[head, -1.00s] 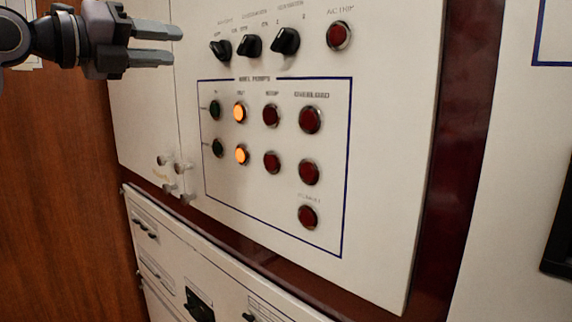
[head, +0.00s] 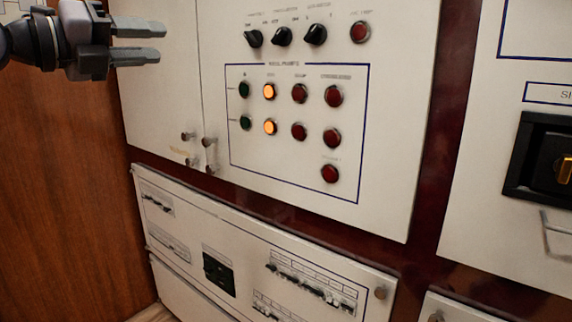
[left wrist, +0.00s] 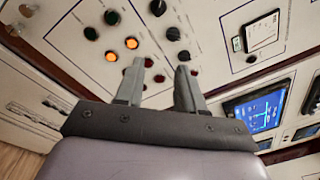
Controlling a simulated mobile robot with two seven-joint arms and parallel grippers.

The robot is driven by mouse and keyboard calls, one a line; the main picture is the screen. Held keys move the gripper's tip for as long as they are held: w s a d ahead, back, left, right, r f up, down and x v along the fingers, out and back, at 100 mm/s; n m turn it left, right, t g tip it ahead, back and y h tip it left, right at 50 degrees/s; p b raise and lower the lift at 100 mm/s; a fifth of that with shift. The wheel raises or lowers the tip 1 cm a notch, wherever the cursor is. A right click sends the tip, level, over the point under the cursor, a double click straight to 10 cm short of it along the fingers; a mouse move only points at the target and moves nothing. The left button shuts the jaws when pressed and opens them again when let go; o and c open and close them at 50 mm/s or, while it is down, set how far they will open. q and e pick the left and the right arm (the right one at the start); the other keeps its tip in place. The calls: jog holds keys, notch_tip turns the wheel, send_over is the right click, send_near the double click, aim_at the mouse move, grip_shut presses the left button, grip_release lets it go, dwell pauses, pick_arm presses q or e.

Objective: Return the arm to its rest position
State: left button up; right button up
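My left gripper (head: 138,43) is at the upper left of the head view, in front of the white panel. Its two grey fingers are apart and nothing is between them. In the left wrist view the gripper (left wrist: 160,78) also shows open and empty, with the panel's knobs and lamps beyond the fingertips. My left arm (head: 22,42) comes in from the left edge. My right gripper is in neither view.
The upper white panel (head: 400,150) carries black knobs (head: 282,37), red buttons (head: 333,96) and lit orange lamps (head: 269,91). Below is a lower panel (head: 180,215) with several small breaker switches (head: 310,290). A wooden wall (head: 60,190) is at left. A blue screen (left wrist: 258,110) shows in the wrist view.

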pick_arm(q)
jog(key=d+f+n+g+h+p, duration=0.25)
jog(key=d+f+h+p, duration=0.2)
jog(key=d+f, duration=0.65)
jog(key=s+a+f+n+t+y+p, duration=0.1)
jog(key=a+f+n+t+y, duration=0.15)
jog(key=f+n, duration=0.5)
jog(key=s+a+f+n+t+y+p, duration=0.15)
jog(key=f+n+t, duration=0.25)
jog(key=f+n, duration=0.4)
jog(key=s+a+f+n+y+p, duration=0.1)
jog(key=s+f+n+y, duration=0.2)
jog(key=f, duration=0.3)
jog(key=s+a+f+n+g+y+p, duration=0.1)
jog(key=s+a+f+n+y, duration=0.15)
jog(key=f, duration=0.25)
jog(key=s+f+n+y+p, duration=0.1)
jog(key=s+f+n+y, duration=0.25)
jog(key=f, duration=0.25)
jog(key=s+a+f+n+g+y+p, duration=0.1)
jog(key=s+f+n+g, duration=0.4)
jog(key=s+f, duration=0.7)
jog(key=s+a+g+p, duration=0.1)
jog(key=s, duration=0.3)
jog(key=shift+y+p, duration=0.35)
jog(key=shift+w, duration=0.1)
